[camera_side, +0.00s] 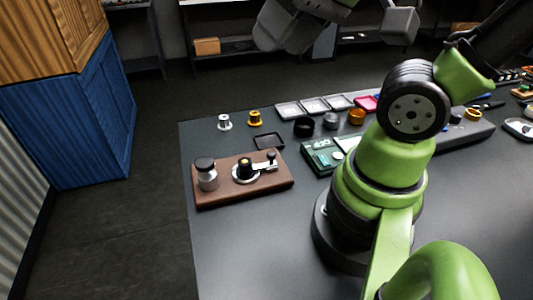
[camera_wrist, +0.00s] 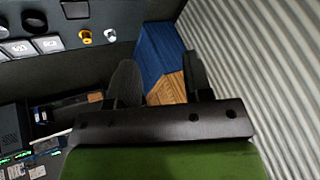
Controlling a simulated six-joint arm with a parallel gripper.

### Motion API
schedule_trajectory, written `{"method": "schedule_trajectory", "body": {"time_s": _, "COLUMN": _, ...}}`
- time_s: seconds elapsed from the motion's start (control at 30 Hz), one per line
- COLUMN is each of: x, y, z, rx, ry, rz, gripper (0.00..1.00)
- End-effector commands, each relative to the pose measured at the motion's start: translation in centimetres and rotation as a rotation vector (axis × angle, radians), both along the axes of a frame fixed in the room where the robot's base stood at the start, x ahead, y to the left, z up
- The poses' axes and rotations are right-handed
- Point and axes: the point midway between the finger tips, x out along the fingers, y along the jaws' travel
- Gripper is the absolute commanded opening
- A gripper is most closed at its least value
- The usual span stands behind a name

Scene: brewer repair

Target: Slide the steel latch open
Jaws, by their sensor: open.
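A brown wooden board (camera_side: 222,196) lies near the left edge of the dark table in the side view. On it are a steel latch piece (camera_side: 267,166) with a small dark-topped post, a black knob (camera_side: 244,167) on a silver ring, and a silver jar (camera_side: 207,176) with a dark lid. I cannot tell exactly how far the latch is slid. My gripper (camera_wrist: 160,64) shows in the wrist view with its two dark fingers apart and nothing between them. It is away from the board, which I cannot make out in the wrist view.
Grey trays (camera_side: 314,105) line the back. A green board (camera_side: 322,157) lies to the right. A blue cabinet (camera_side: 100,125) stands beyond the table.

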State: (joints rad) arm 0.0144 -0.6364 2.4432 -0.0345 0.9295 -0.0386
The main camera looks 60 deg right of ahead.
Motion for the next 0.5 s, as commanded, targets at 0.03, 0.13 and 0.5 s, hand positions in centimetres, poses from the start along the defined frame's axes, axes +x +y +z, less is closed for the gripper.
{"method": "schedule_trajectory", "body": {"time_s": 0.03, "x": 0.9, "y": -0.3, "z": -0.3, "rx": -0.019, "ry": 0.052, "rz": 0.01, "gripper": 0.46}}
{"method": "schedule_trajectory", "body": {"time_s": 0.13, "x": 2.8, "y": -1.2, "z": -1.4, "rx": -0.07, "ry": 0.171, "rz": 0.045, "gripper": 0.46}}
{"method": "schedule_trajectory", "body": {"time_s": 0.5, "x": 8.7, "y": -5.4, "z": -9.1, "rx": -0.176, "ry": 0.628, "rz": 0.226, "gripper": 0.46}}
